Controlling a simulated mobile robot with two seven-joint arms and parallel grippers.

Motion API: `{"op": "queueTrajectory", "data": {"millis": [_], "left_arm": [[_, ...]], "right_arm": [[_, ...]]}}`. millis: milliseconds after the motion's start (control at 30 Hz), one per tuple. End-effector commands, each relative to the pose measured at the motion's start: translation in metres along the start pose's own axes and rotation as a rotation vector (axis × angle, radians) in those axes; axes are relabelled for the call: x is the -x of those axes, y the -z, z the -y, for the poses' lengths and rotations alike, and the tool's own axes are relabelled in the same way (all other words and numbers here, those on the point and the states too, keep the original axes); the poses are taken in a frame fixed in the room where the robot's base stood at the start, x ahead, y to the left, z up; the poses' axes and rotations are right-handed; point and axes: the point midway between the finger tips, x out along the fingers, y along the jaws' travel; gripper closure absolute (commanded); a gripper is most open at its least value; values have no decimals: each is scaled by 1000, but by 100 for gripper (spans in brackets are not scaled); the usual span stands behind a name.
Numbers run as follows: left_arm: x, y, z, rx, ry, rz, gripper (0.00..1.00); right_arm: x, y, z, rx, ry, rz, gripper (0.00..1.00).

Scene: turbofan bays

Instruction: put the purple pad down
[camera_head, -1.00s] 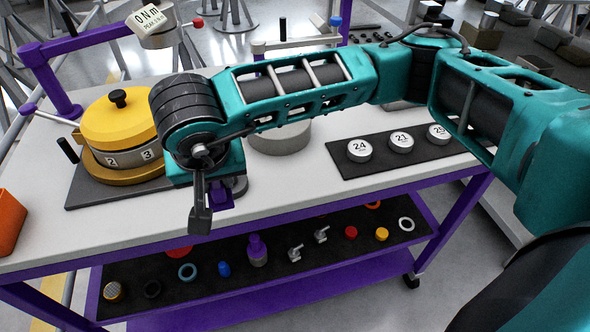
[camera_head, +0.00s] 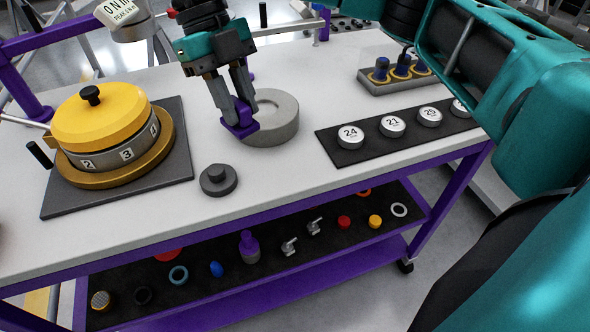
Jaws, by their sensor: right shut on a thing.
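My right gripper (camera_head: 236,108) reaches down from the top of the view, over the middle of the cart top. Its fingers are shut on the purple pad (camera_head: 238,124), a small dark purple piece with an upright part between the fingers. The pad is at the left edge of the round grey block (camera_head: 284,122) with a shallow dish in its top. I cannot tell whether the pad touches the block or the table. My left gripper is not in view.
A yellow-lidded drum (camera_head: 100,120) stands on a dark plate at left. A dark grey disc (camera_head: 218,180) sits near the front edge. At right are a black strip (camera_head: 347,155) with numbered white discs and a grey holder (camera_head: 372,88). Small parts lie on the lower shelf.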

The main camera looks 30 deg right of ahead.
Motion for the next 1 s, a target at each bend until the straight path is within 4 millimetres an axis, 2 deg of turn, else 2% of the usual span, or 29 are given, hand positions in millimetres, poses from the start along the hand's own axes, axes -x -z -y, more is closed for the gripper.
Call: {"op": "queueTrajectory", "data": {"millis": [100,600,800,1000], "left_arm": [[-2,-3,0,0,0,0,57],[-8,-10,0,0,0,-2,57],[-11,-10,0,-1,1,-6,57],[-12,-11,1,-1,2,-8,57]], "right_arm": [[4,6,14,-273,-127,-3,97],[28,37,64,-1353,-603,0,97],[37,50,80,-1665,-743,1,97],[36,53,86,-1793,-798,-3,97]]}}
